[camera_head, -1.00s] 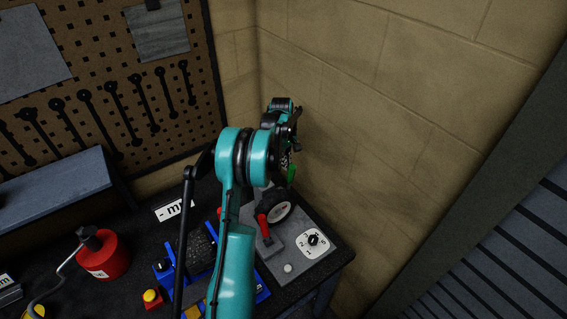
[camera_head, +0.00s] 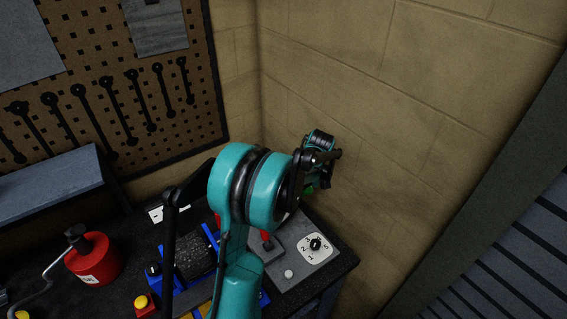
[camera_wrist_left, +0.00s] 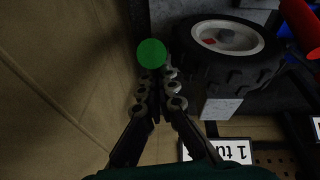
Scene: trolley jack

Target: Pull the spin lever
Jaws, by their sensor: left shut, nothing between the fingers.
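A round green knob (camera_wrist_left: 151,53) shows just beyond my left fingertips in the wrist view. I take it for the spin lever's end; its shaft is not visible. In the head view a bit of green (camera_head: 309,188) shows beside the gripper. My left gripper (camera_wrist_left: 157,88) is shut and empty, with its tips close to the knob; I cannot tell whether they touch. A black-tyred wheel (camera_wrist_left: 228,40) is right of the knob, mostly hidden by my arm in the head view. My right gripper is not in view.
A grey panel (camera_head: 300,285) carries a white numbered dial (camera_head: 315,246). A red handle (camera_wrist_left: 300,25) is right of the wheel in the wrist view. The block wall (camera_head: 400,130) is close behind the gripper. A red can (camera_head: 93,258) stands on the bench at left.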

